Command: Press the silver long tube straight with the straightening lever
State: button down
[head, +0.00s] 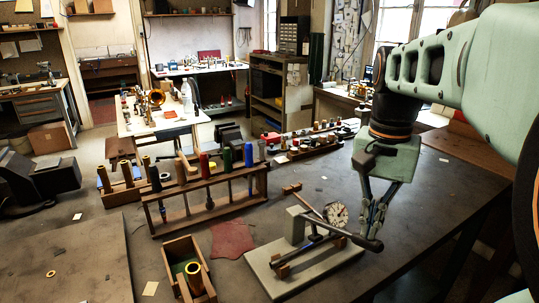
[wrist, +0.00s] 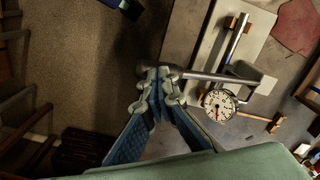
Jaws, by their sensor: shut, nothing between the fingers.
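The straightening press has a pale grey base plate (head: 278,285) on the dark bench; the plate also shows in the wrist view (wrist: 200,38). The silver long tube (wrist: 237,42) lies across wooden blocks on the plate, partly hidden by the press in the head view. The dark straightening lever (wrist: 207,75) runs from the press toward my gripper, its dark end (head: 373,244) low at the right. A white dial gauge (head: 336,213) stands beside it. My gripper (head: 373,232) is shut and empty, its fingertips (wrist: 160,88) just at the lever's end; I cannot tell whether they touch.
A wooden rack (head: 212,198) with several coloured tubes stands left of the press. In front of it is a wooden box (head: 178,252) holding a brass part. A red cloth (head: 232,238) and a wooden mallet (wrist: 262,121) lie near the press. The bench right of the press is clear.

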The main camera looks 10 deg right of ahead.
aim_at(375, 240)
jog(key=shift+s+r, duration=0.1)
jog(key=shift+r, duration=0.2)
jog(key=shift+s+d+f+b, duration=0.1)
jog(key=shift+s+f+b, duration=0.1)
jog(key=shift+f+b, duration=0.4)
jog(key=shift+s+d+f+b, duration=0.1)
jog(key=shift+s+f+b, duration=0.1)
jog(key=shift+f+b, duration=0.4)
jog(key=shift+f, duration=0.1)
jog(key=shift+s+d+f+b, duration=0.1)
jog(key=shift+s+f+b, duration=0.05)
jog(key=shift+f+b, duration=0.5)
jog(key=shift+s+f+b, duration=0.15)
jog(key=shift+f+b, duration=0.25)
jog(key=shift+f, duration=0.45)
jog(key=shift+w+r+p, duration=0.2)
jog(key=shift+r+p, duration=0.4)
jog(key=shift+w+r+p, duration=0.2)
jog(key=shift+r+p, duration=0.4)
jog(key=w+a+r+p, duration=0.1)
jog(key=w+r+p, duration=0.1)
jog(key=r+p, duration=0.6)
jog(key=w+a+r+p, duration=0.1)
jog(key=w+r+p, duration=0.2)
jog(key=r+p, duration=0.5)
jog(key=shift+r+p, duration=0.3)
jog(key=shift+r, duration=0.2)
jog(key=shift+a, duration=0.1)
